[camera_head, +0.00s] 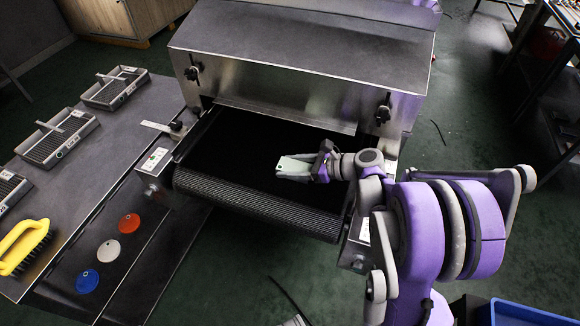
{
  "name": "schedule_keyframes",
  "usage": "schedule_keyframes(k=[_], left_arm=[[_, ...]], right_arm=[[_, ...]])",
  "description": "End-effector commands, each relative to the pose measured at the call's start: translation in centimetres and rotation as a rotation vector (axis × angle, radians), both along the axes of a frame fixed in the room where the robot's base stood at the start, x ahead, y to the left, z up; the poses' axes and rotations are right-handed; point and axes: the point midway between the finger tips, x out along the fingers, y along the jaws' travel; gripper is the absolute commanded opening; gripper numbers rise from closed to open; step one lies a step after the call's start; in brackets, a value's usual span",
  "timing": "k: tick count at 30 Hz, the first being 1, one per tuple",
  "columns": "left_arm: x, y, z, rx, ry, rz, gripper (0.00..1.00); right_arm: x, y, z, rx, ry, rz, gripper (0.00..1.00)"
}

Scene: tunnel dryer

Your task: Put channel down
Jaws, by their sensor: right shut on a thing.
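My right gripper (311,169) reaches in from the right over the front part of the dryer's black belt (235,143). It is shut on a small pale piece, which I take to be the channel (292,163), with a small green mark on it. The channel points left from the gripper. The fingers hide part of it, and I cannot tell whether it touches the belt or hangs just above it. My left gripper is not in view.
The dryer's steel hood (300,50) stands behind the belt. A blue bin (515,313) is at bottom right.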

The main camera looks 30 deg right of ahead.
Motion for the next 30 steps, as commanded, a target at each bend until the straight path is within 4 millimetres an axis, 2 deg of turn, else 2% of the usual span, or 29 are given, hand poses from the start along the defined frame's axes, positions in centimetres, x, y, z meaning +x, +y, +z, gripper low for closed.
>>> schedule_keyframes(k=[7, 8, 12, 23, 30], left_arm=[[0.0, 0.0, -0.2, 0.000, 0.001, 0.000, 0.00], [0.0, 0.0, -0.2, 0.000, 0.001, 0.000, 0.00], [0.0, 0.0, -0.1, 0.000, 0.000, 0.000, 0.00], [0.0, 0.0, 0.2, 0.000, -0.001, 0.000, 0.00], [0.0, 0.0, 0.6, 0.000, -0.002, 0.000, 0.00]], right_arm=[[0.0, 0.0, -0.2, 0.000, 0.000, 0.000, 0.00], [0.0, 0.0, -0.2, 0.000, 0.000, 0.000, 0.66], [0.0, 0.0, -0.1, 0.000, 0.000, 0.000, 0.91], [0.0, 0.0, 0.3, 0.000, 0.000, 0.001, 0.92], [-2.5, -2.2, 1.6, -0.001, -0.001, -0.004, 0.92]])
